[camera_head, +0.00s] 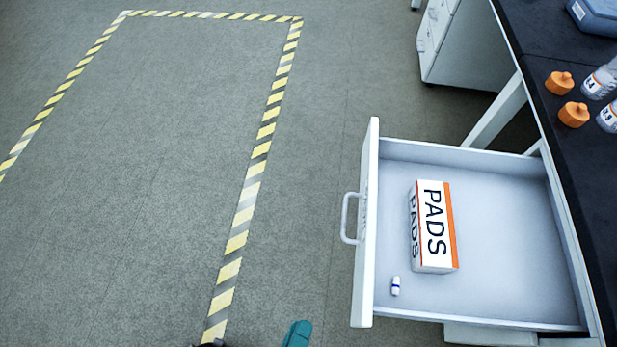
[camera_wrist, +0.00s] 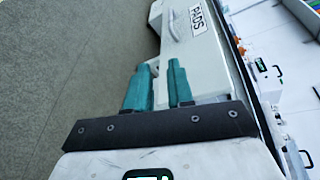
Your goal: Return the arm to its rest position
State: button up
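My gripper shows in the wrist view (camera_wrist: 160,65) with its two teal fingers apart and no object visibly held between them. In the head view one teal fingertip (camera_head: 298,334) shows at the bottom edge, left of and in front of the open drawer (camera_head: 366,250). The rest of my gripper is out of that view. The drawer's handle (camera_head: 346,218) is clear of the visible fingertip. The drawer holds a white and orange PADS box (camera_head: 433,228) and a small white piece with a blue band (camera_head: 395,286).
The dark bench top (camera_head: 560,110) at right carries orange caps (camera_head: 574,114), clear bottles (camera_head: 600,83) and a blue-grey case (camera_head: 598,14). A white cabinet (camera_head: 465,45) stands beyond the drawer. The floor at left, with yellow-black tape (camera_head: 252,170), is clear.

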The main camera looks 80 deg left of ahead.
jog(key=w+d+f+n+g+h, duration=0.4)
jog(key=w+d+f+n, duration=0.1)
jog(key=w+d+n, duration=0.5)
jog(key=d+r+g+h, duration=0.3)
jog(key=d+h, duration=0.6)
jog(key=d, duration=1.4)
notch_tip(320, 180, up, 16)
jog(key=p, duration=1.7)
jog(key=shift+a+f+n+g, duration=0.2)
jog(key=shift+n+g, duration=0.1)
jog(key=shift+g, duration=0.1)
